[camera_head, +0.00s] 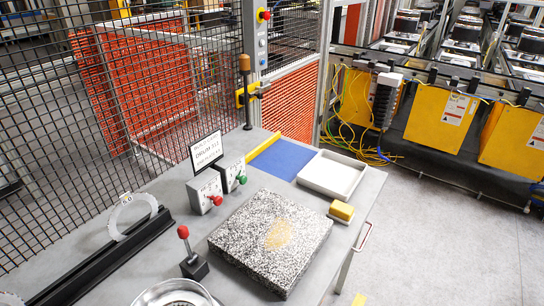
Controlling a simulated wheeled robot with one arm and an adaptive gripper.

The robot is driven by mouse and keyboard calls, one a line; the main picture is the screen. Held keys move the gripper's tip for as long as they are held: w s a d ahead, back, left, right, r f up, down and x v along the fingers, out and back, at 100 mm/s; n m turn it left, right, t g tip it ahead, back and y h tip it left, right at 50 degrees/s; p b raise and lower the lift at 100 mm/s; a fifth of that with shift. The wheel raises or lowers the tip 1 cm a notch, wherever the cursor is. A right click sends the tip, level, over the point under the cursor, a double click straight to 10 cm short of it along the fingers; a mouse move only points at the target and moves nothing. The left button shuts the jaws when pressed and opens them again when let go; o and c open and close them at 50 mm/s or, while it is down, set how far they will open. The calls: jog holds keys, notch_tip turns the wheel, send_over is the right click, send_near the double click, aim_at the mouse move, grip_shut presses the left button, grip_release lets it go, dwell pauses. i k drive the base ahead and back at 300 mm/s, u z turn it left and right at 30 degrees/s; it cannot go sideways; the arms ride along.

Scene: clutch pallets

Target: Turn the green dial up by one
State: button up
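The green dial (241,180) is a small round knob on the front of a light grey box (233,170) on the workbench, left of the blue mat. A matching box with a red dial (217,200) stands just in front and to the left of it. The markings around the green dial are too small to read, so I cannot tell its setting. A white sign (206,150) with black lettering stands behind the two boxes. My gripper does not show in this view.
On the grey bench (150,255) are a speckled stone block (268,240), a red-knobbed lever (190,252), a metal dish (174,294), a white tray (333,175), a blue mat (283,158) and a yellow block (341,210). A black rail lies at left; mesh fencing stands behind.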

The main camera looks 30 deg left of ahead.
aim_at(243, 179)
jog(key=i, duration=1)
jog(key=u, duration=3.6)
